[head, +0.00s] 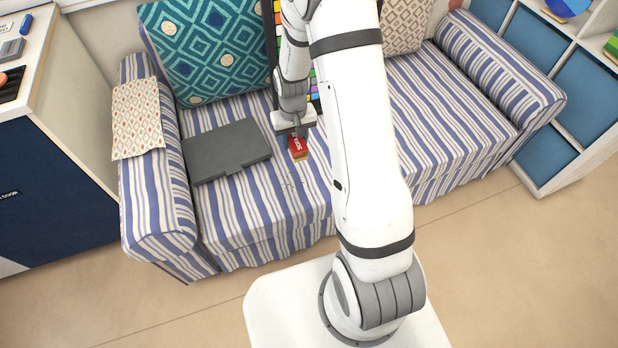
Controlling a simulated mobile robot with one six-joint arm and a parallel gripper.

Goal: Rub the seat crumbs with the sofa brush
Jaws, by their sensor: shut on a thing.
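My gripper (297,133) is above the sofa seat, to the right of a dark grey case. It is shut on the sofa brush (298,148), a small block with a red top and a tan lower edge. The brush is at or just above the striped seat; I cannot tell whether it touches. A faint patch of small dark specks, the seat crumbs (291,185), lies on the seat just in front of the brush. My arm hides part of the seat to the right.
The striped sofa (260,235) has a dark grey flat case (226,150) on its left seat. A teal patterned cushion (208,50) leans on the backrest. A cloth (137,118) drapes over the left armrest. The right seat is clear. Blue cabinets stand at both sides.

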